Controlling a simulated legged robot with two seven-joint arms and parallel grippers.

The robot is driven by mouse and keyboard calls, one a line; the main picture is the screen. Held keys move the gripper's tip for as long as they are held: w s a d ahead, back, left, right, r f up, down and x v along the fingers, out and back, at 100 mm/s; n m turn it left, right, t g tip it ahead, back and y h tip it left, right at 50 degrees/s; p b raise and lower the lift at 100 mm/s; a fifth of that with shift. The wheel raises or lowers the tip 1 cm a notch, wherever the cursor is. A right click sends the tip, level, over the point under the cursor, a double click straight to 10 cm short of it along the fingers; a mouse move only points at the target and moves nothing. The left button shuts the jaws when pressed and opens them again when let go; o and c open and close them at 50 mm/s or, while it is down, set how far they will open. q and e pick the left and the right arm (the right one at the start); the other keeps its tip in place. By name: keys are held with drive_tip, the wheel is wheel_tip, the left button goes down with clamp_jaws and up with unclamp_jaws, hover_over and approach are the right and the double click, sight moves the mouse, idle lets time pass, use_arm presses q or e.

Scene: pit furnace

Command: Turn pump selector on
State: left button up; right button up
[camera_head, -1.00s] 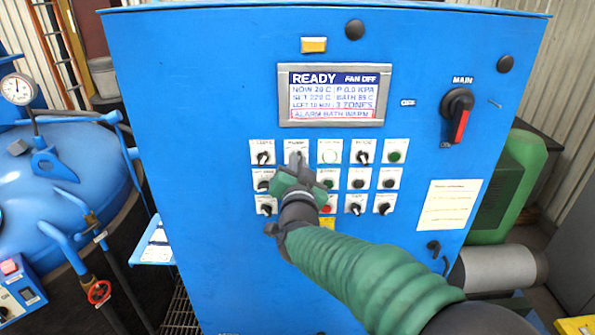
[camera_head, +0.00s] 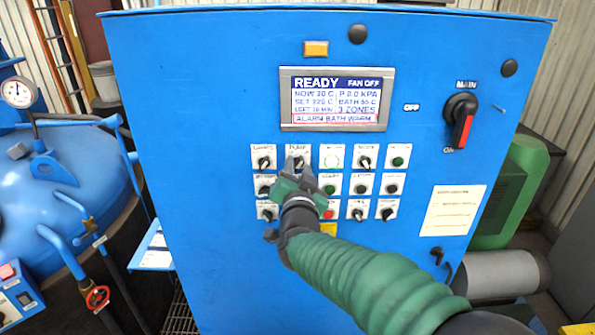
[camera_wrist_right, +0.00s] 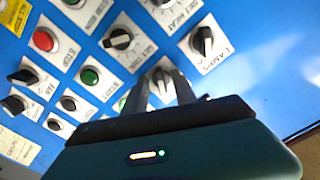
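The pump selector (camera_head: 298,162) is a small black knob on a white plate, second from the left in the top row of the blue panel. My right gripper (camera_head: 298,167) is in front of it, with its fingers parted and the knob showing between the tips. In the right wrist view the two fingers (camera_wrist_right: 165,88) stand apart on either side of the pump selector (camera_wrist_right: 162,75). Whether they touch the knob cannot be told, and its lower part is hidden. My left gripper is not in view.
The lamps selector (camera_head: 264,160) is close on the left and a white button (camera_head: 332,157) on the right. More knobs and buttons lie below. The display (camera_head: 335,99) reads READY, FAN OFF. A black and red main switch (camera_head: 461,118) is at upper right.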

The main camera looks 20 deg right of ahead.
drive_tip(key=b+v, duration=0.2)
drive_tip(key=v, duration=1.4)
drive_tip(key=shift+s+b, duration=0.35)
drive_tip(key=shift+b, duration=0.05)
drive_tip(key=shift+w+a, duration=0.1)
drive_tip(key=shift+a, duration=0.05)
wheel_tip(320, 180, down, 21)
drive_tip(key=a+n+g+y+b, duration=0.2)
drive_tip(key=n+g+y, duration=0.4)
drive_tip(key=n, duration=0.1)
drive_tip(key=s+d+f+n+g, duration=0.1)
drive_tip(key=s+d+f+g, duration=0.2)
drive_tip(key=s+f, duration=0.5)
drive_tip(key=s+d+f+n+g+h, duration=0.1)
drive_tip(key=s+d+f+g, duration=0.3)
drive_tip(key=s+f, duration=0.3)
drive_tip(key=shift+s+d+f+g, duration=0.2)
drive_tip(key=shift+s+f+g, duration=0.15)
drive_tip(key=shift+f+g, duration=0.55)
drive_tip(key=shift+w+a, duration=0.1)
